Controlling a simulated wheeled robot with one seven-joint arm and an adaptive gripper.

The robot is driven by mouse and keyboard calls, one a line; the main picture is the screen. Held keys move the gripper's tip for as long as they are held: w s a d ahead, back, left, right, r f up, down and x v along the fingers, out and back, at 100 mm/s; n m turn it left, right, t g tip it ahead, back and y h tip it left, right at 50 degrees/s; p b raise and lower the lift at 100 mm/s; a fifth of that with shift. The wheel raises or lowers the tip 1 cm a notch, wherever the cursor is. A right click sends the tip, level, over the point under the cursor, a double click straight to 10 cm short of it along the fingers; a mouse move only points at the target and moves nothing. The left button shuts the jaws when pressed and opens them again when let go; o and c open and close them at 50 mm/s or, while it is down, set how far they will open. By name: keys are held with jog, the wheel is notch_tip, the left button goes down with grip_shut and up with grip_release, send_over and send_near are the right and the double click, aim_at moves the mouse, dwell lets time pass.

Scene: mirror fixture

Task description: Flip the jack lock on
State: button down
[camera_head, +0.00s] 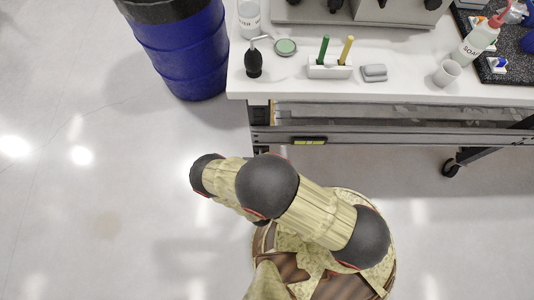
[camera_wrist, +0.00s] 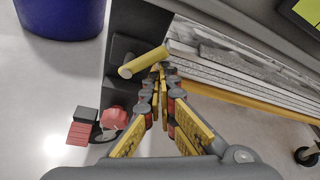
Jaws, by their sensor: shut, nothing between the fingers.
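A yellow cylindrical handle (camera_wrist: 143,61) sticks out from a dark bracket on the table leg (camera_wrist: 122,55) in the wrist view; it looks like the jack lock lever, though I cannot be sure. My gripper (camera_wrist: 160,72) is shut and empty, its fingertips close beside the handle's right end. I cannot tell whether they touch it. Below left, a red round part (camera_wrist: 114,118) and a red-and-black block (camera_wrist: 80,128) show near the floor at the leg's foot. In the head view my arm hides the gripper and the handle.
A caster (camera_head: 451,168) is at the right. The floor at left is clear.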

jog(key=shift+a+r, duration=0.4)
jog(key=shift+r, duration=0.2)
jog(key=shift+a+r, duration=0.1)
jog(key=shift+r+p, duration=0.15)
jog(key=shift+p, duration=0.15)
dwell(1.2)
jog(key=shift+r+p, duration=0.45)
jog(key=shift+r, duration=0.25)
jog(key=shift+f, duration=0.1)
